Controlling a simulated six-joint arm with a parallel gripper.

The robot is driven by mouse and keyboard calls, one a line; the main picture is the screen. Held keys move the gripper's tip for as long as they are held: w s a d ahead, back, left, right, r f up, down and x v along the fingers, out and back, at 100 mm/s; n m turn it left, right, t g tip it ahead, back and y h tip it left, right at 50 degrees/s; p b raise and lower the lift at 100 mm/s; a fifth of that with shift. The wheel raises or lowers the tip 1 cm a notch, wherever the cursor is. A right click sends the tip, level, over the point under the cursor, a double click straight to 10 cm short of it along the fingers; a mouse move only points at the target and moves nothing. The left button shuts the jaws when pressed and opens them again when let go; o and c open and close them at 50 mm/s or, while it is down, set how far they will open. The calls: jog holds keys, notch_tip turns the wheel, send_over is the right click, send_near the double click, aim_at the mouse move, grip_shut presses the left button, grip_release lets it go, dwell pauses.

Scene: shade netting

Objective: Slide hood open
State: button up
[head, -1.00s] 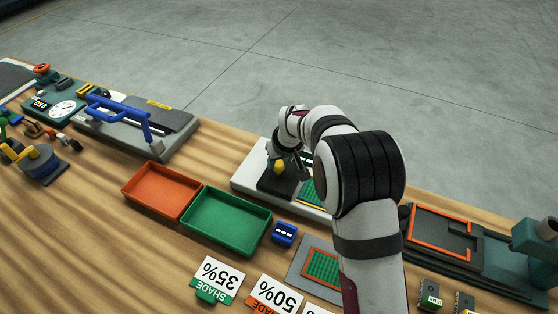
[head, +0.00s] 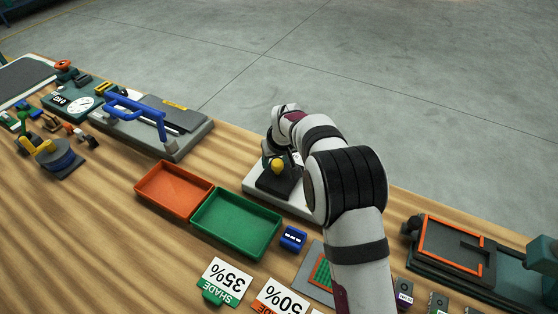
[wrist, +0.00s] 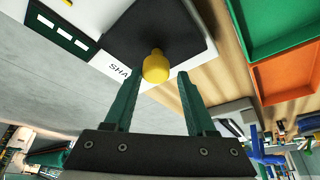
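The dark hood (head: 272,184) with a yellow knob (head: 278,166) sits on a white base (head: 301,206), close to the base's left end. The arm covers the right part of the base. In the wrist view the hood (wrist: 158,25) lies flat on the base and its yellow knob (wrist: 155,67) stands up near the front edge. My gripper (wrist: 161,76) has its two green fingers on either side of the knob, with a gap showing at the right finger. In the head view the fingertips are hidden.
An orange tray (head: 174,188) and a green tray (head: 237,222) stand in front of the base. A small blue block (head: 293,238) and shade cards (head: 225,281) lie nearby. A blue-handled device (head: 150,130) stands left, an orange-framed fixture (head: 451,245) right.

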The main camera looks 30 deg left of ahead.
jog(key=shift+o, duration=1)
jog(key=shift+d, duration=0.1)
jog(key=v, duration=1.5)
jog(key=shift+r, duration=0.35)
jog(key=shift+d, duration=0.1)
